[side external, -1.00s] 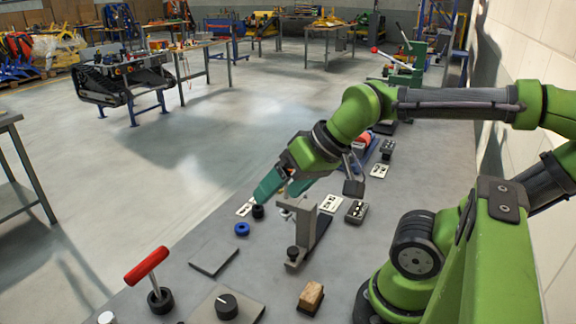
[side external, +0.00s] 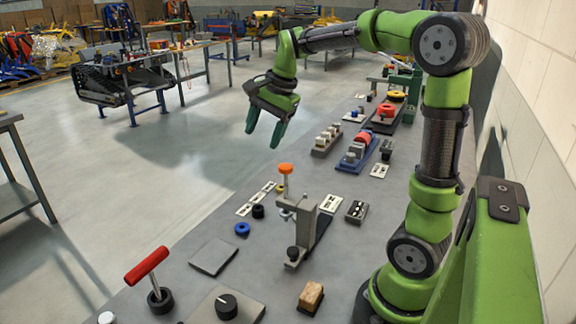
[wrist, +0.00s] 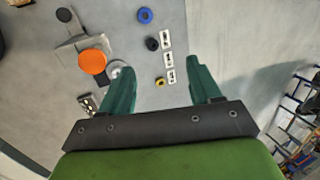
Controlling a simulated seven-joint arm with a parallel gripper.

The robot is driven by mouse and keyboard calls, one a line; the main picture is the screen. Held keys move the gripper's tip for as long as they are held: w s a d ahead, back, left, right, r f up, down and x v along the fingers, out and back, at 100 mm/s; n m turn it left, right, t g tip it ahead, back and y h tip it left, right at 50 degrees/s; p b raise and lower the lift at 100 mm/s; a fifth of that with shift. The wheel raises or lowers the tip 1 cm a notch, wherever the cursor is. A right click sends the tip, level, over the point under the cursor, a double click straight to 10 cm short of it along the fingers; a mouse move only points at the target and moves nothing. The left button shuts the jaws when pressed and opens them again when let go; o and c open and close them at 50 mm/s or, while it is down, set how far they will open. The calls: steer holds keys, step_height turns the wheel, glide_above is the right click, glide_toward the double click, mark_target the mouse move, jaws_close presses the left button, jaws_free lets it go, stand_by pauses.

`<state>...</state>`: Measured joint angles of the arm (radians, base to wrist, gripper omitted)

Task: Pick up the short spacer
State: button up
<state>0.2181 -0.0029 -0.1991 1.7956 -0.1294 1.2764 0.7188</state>
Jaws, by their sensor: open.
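Three small round pieces lie in a loose row on the bench: a blue ring (side external: 242,229), a taller-looking black piece (side external: 258,211) and a small yellow ring (side external: 280,188). I cannot tell for sure which is the short spacer. The wrist view also shows the blue ring (wrist: 145,15), the black piece (wrist: 152,43) and the yellow ring (wrist: 160,81). My gripper (side external: 264,138) is open and empty, high above the bench with its green fingers pointing down. In the wrist view the yellow ring appears between the fingers (wrist: 159,65), well below them.
White cards (side external: 256,199) lie beside the pieces. An orange-topped post (side external: 286,169) and a grey bracket (side external: 304,228) stand close by. A blue-based fixture (side external: 358,152) and a block with pegs (side external: 327,140) are farther back. A red-handled lever (side external: 147,265) stands in front.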

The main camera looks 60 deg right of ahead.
steer(key=w+d+f+m+g, duration=0.25)
steer(key=d+m, duration=0.25)
steer(key=d, duration=0.3)
steer(key=m+g, duration=0.1)
steer(key=m, duration=0.6)
glide_above(285, 187)
steer(key=shift+h, duration=0.4)
step_height(285, 187, down, 18)
steer(key=shift+s+f, duration=0.1)
steer(key=shift+f, duration=0.05)
steer(key=f, duration=0.5)
steer(key=shift+w+f, duration=0.25)
steer(key=shift+f, duration=0.05)
steer(key=c, duration=1.1)
